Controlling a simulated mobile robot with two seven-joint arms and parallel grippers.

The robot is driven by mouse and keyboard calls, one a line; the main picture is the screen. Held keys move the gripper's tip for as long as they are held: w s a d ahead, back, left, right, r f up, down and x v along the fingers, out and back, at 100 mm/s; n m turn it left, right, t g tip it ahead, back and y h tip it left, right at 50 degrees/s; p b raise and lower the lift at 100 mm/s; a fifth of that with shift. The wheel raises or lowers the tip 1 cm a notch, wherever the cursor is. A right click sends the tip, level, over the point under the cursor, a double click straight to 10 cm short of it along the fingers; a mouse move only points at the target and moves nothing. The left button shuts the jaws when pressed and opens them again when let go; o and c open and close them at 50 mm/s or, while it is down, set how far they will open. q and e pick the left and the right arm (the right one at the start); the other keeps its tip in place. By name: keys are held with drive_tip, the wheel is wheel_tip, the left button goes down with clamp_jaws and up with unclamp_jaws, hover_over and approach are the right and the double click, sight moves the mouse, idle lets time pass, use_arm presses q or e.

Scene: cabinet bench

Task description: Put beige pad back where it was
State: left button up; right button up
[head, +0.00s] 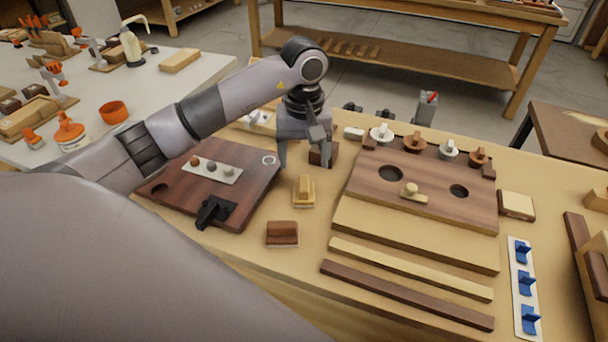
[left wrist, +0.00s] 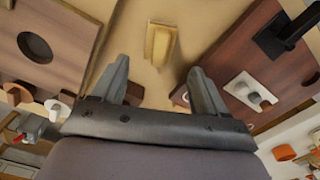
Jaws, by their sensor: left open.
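The beige pad (head: 304,192), a small light block with a raised grip, lies on the bench between the two dark boards. It also shows in the left wrist view (left wrist: 161,44), ahead of the fingers and roughly centred between them. My left gripper (head: 306,160) is open and empty, pointing down just behind the pad. My right gripper is in neither view.
A brown pad (head: 282,234) lies in front of the beige one. A dark block (head: 323,154) stands behind my left gripper's right finger. A dark board with a black clamp (head: 215,211) is left; a board with holes (head: 430,185) is right.

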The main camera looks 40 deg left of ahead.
sight(304, 183)
use_arm(q)
drive_tip(key=shift+r, duration=1.95)
drive_tip(key=shift+s, duration=0.1)
